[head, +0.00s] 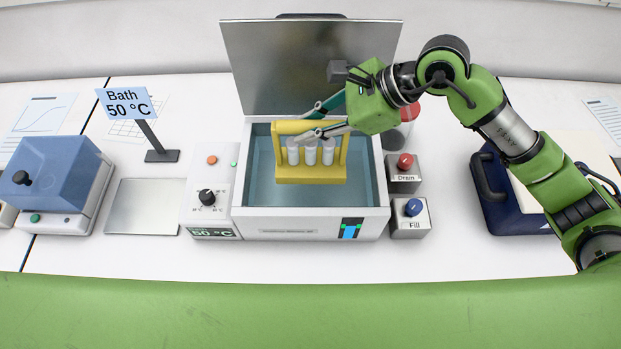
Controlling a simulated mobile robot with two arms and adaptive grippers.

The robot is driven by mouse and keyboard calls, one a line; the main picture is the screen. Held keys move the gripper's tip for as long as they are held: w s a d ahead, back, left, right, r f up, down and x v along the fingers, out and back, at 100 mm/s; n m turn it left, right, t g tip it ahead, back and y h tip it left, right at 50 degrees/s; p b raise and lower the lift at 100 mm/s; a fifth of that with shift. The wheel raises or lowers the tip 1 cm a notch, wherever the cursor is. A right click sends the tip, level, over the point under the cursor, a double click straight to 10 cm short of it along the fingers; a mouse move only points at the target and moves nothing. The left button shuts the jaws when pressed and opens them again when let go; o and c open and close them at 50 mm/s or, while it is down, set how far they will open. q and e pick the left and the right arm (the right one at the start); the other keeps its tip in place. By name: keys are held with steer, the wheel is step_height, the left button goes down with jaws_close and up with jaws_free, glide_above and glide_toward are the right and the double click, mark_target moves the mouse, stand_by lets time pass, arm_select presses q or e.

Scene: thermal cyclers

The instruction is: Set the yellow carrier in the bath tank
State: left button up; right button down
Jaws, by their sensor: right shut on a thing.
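The yellow carrier (311,181) holds three white-capped tubes and shows in the middle of the head view. It appears upright, over or inside the opening of the bath tank (262,178). I cannot tell whether its base touches the tank floor. The tank's metal lid (275,70) stands open behind it. My right gripper (312,124) reaches in from the right and is shut on the carrier's top handle. My left gripper is not in view.
The Drain button box (404,180) and Fill button box (411,226) stand right of the tank. A blue-lidded device (60,175), a metal plate (145,207) and a Bath 50 °C sign (130,104) are at left. A dark blue case (497,200) is at right.

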mark_target(301, 160)
step_height(301, 160, down, 9)
steer(key=shift+f+p, duration=0.1)
steer(key=shift+p, duration=1.05)
steer(key=shift+f, duration=0.15)
steer(key=c, duration=1.9)
jaws_free()
